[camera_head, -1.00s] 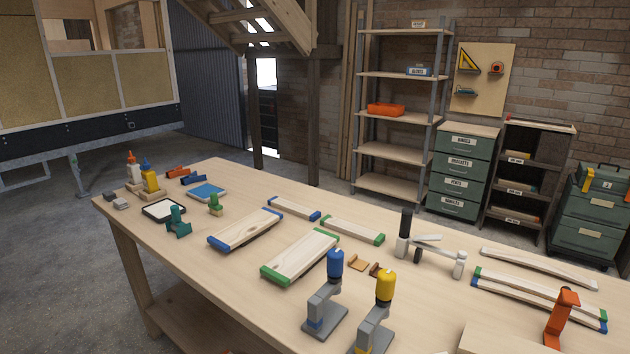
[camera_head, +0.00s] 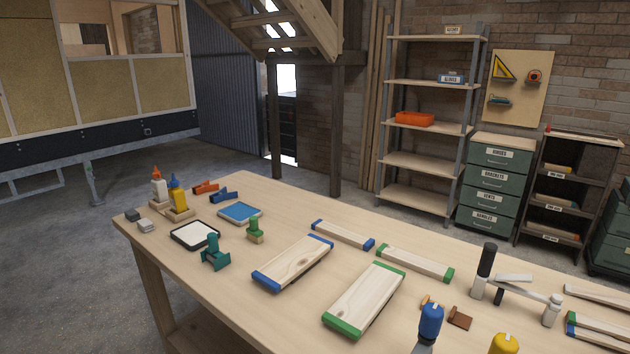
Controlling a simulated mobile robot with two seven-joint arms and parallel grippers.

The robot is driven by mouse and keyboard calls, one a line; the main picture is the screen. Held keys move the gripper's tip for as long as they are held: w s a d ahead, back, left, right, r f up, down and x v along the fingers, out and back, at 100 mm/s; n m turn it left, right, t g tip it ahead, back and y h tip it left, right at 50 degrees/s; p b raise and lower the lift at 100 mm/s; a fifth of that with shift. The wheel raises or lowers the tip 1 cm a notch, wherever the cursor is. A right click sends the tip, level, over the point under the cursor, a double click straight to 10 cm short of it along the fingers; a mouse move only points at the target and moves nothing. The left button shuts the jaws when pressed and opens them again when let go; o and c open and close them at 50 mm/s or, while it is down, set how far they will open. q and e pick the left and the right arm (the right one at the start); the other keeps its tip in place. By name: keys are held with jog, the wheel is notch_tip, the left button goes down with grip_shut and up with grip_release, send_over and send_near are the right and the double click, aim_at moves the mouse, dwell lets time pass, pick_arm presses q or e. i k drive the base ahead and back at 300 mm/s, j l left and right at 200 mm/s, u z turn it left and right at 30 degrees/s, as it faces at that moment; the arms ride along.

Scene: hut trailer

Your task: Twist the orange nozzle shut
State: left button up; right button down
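A white bottle with an orange nozzle (camera_head: 156,173) stands at the far left end of the workbench, upright in a wooden holder (camera_head: 180,214). Beside it stands a yellow bottle (camera_head: 177,197) with a blue nozzle (camera_head: 173,180). Whether the orange nozzle is open or shut is too small to tell. Neither of my grippers shows in this view.
The workbench (camera_head: 270,210) holds a white-topped black tray (camera_head: 195,234), a teal tool (camera_head: 215,252), a green piece (camera_head: 255,230), a blue pad (camera_head: 240,212), orange (camera_head: 206,187) and blue (camera_head: 223,195) clamps, and boards (camera_head: 293,262). Open floor (camera_head: 70,270) lies left of the bench.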

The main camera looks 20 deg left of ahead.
aim_at(156, 175)
jog(key=i+j, duration=0.1)
jog(key=j, duration=0.3)
jog(key=i+j, duration=0.15)
jog(key=j, duration=0.2)
jog(key=i+j, duration=0.1)
jog(key=j, duration=0.3)
jog(key=i+j, duration=0.15)
jog(key=j, duration=0.25)
jog(key=i+j, duration=0.1)
jog(key=j, duration=0.25)
jog(key=i+j+z, duration=0.1)
jog(key=j, duration=0.3)
jog(key=i+j, duration=0.15)
jog(key=j, duration=0.25)
jog(key=i+j, duration=0.1)
jog(key=j, duration=0.3)
